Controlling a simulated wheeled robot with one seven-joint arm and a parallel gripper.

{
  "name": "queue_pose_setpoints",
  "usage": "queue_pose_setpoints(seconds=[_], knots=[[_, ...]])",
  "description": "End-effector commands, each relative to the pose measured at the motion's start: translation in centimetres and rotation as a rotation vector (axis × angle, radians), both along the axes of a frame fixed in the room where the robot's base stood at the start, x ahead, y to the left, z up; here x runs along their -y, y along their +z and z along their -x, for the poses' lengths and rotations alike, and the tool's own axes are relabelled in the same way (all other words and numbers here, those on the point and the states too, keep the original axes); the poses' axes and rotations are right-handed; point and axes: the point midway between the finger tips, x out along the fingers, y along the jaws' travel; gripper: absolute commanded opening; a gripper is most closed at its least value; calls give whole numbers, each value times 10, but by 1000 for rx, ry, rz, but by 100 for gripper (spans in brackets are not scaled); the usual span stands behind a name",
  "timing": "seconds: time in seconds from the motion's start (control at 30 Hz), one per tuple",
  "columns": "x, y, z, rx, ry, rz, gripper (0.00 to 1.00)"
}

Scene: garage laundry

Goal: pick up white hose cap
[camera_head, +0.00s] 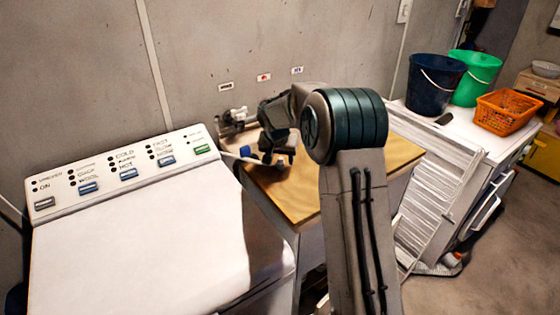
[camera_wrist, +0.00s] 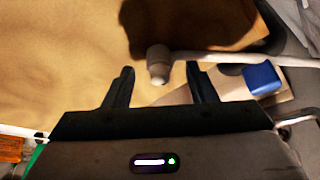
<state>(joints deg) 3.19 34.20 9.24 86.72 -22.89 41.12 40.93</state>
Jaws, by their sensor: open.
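The white hose cap (camera_wrist: 157,62) is a small pale cylinder with a wider rounded top, near the upper middle of the wrist view. It lies on or just above the wooden top (camera_wrist: 60,60), at the end of a thin white hose (camera_wrist: 215,56). My gripper (camera_wrist: 159,80) is open and empty, with one finger on either side of the cap's lower end. I cannot tell whether the cap is fully between the fingers. In the head view my gripper (camera_head: 278,157) is low over the wooden top, and I cannot make out the cap.
A blue cap-like piece (camera_wrist: 262,78) is to the right in the wrist view. A white washer (camera_head: 140,240) stands left of the wooden top. A drying rack (camera_head: 440,190), dark bucket (camera_head: 430,88), green bucket (camera_head: 474,80) and orange basket (camera_head: 507,110) are right.

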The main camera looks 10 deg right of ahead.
Motion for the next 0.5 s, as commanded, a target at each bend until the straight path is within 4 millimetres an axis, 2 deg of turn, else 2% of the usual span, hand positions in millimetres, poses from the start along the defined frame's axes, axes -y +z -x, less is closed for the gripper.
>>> queue_pose_setpoints(seconds=[0.13,0.37,0.47,0.5], knots=[[3,-11,-4,0,-1,1,51],[3,-12,-5,1,-1,0,51],[3,-12,-5,1,-1,0,26],[3,-12,-5,1,-1,0,15]])
